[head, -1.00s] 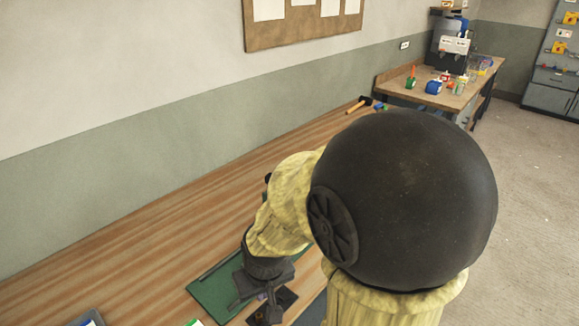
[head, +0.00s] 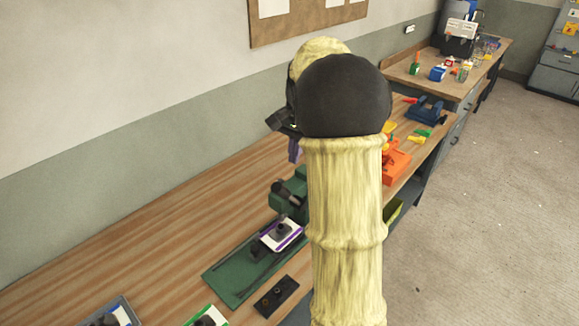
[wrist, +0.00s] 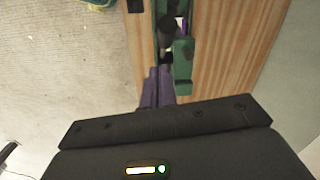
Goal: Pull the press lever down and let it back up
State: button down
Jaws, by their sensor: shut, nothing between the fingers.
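The green press (head: 290,190) stands on the workbench at the back end of a green base plate (head: 224,279), partly hidden by my arm. A dark rounded part (head: 283,189) sticks out of its front; I cannot tell whether it is the lever. The press also shows in the wrist view (wrist: 183,65), with a dark rod (wrist: 167,32) beside it. My gripper (head: 294,152) is raised above the press, its purple fingers pointing down. In the wrist view the fingers (wrist: 158,90) are together and empty, beside the green body. I cannot tell whether they touch it.
A white, purple-edged piece (head: 282,235) with a dark knob lies on the base plate. A black plate (head: 276,297) lies in front. An orange device (head: 395,168) and a blue vise (head: 425,109) stand farther right.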

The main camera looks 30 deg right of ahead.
jog(key=d+r+m, duration=0.1)
jog(key=d+r, duration=0.1)
jog(key=w+d+r+m, duration=0.1)
jog(key=shift+w+d+r+y+p, duration=0.15)
jog(key=shift+d+r+y+p, duration=0.15)
jog(key=shift+d+r, duration=0.1)
jog(key=shift+f, duration=0.2)
jog(key=p, duration=0.5)
send_over(287, 195)
jog(key=w+d, duration=0.1)
jog(key=f, duration=1.1)
jog(key=shift+w+d+f, duration=0.2)
jog(key=shift+f, duration=0.25)
jog(key=shift+d+f+b, duration=0.1)
jog(key=shift+b, duration=0.25)
